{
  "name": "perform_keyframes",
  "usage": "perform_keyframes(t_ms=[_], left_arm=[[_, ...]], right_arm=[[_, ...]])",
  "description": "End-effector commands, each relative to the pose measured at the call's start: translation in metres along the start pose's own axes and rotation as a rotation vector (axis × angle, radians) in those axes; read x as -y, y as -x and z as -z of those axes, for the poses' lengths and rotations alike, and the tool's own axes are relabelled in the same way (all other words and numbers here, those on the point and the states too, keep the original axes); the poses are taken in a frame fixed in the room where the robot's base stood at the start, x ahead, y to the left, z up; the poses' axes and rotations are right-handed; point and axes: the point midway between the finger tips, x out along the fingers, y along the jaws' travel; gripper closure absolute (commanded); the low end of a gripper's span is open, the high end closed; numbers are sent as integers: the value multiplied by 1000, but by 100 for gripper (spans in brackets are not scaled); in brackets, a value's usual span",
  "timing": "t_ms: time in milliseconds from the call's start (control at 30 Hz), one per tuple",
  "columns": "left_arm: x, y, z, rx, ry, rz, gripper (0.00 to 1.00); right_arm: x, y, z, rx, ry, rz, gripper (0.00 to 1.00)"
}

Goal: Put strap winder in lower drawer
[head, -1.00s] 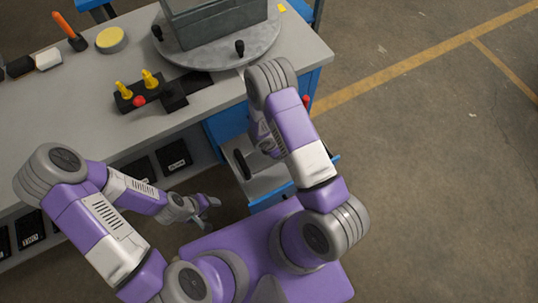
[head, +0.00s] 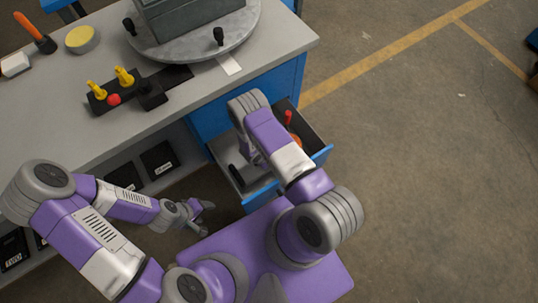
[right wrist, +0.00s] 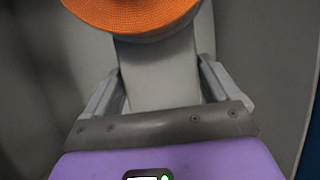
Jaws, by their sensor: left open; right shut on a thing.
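The strap winder (right wrist: 160,70) shows in the right wrist view as a grey body with a roll of orange webbing at the top edge. My right gripper (right wrist: 160,88) is shut on the grey body, one finger on each side. In the head view my right forearm reaches over the open drawer (head: 317,159), and the arm hides the right gripper and most of the winder. The drawer is pulled out from the blue cabinet and has a blue front. My left gripper (head: 203,217) is open and empty, low beside the bench, left of the drawer.
Above, the grey bench top (head: 190,105) holds a round turntable (head: 205,42) and a black fixture with yellow knobs (head: 125,90). Floor on the right is clear.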

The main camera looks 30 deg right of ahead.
Motion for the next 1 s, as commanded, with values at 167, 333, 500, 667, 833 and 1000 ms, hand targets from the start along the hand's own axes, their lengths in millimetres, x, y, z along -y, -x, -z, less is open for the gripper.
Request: perform_keyframes(t_ms=[167, 333, 500, 667, 833, 1000], left_arm=[[7, -18, 1, 0, 0, 0, 38], [9, -25, 1, 0, 0, 0, 38], [10, -27, 1, 0, 0, 0, 38], [13, -36, 2, 0, 0, 0, 38], [17, -46, 2, 0, 0, 0, 38], [17, -44, 2, 0, 0, 0, 38]], right_arm=[[-1, -38, 14, 4, -1, -2, 96], [-2, -53, 21, 5, -1, -3, 96], [-1, -58, 23, 5, 0, -2, 96], [-1, -76, 30, 4, -2, -2, 96], [-2, -94, 38, 4, -1, -3, 96], [-2, -94, 38, 4, -1, -4, 96]])
